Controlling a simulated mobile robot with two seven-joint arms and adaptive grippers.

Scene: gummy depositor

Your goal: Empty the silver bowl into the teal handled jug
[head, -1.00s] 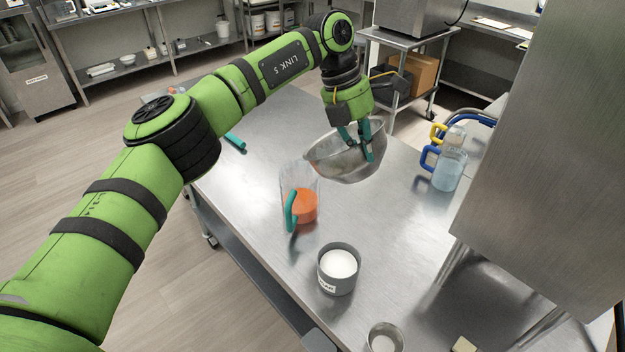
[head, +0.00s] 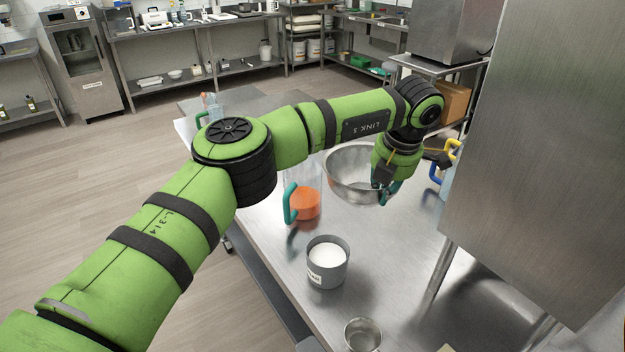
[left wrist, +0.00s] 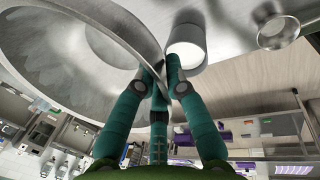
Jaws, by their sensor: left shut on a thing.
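The silver bowl (head: 345,162) is off the table, right of and slightly behind the jug in the head view. Its opening faces up towards the head camera, and I see no clear contents in it. My left gripper (head: 386,194) is shut on the bowl's right-hand rim; the wrist view shows its teal fingers (left wrist: 162,72) at the rim of the bowl (left wrist: 110,45). The teal handled jug (head: 305,204) stands upright on the table with orange contents low inside; its clear upper part is hard to make out beneath my arm. My right gripper is not in view.
A grey pot of white contents (head: 327,265) stands in front of the jug. A small metal cup (head: 362,335) is nearer the front. A blue-handled jug (head: 446,180) is partly hidden at right. A large steel cabinet (head: 540,150) bounds the right side.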

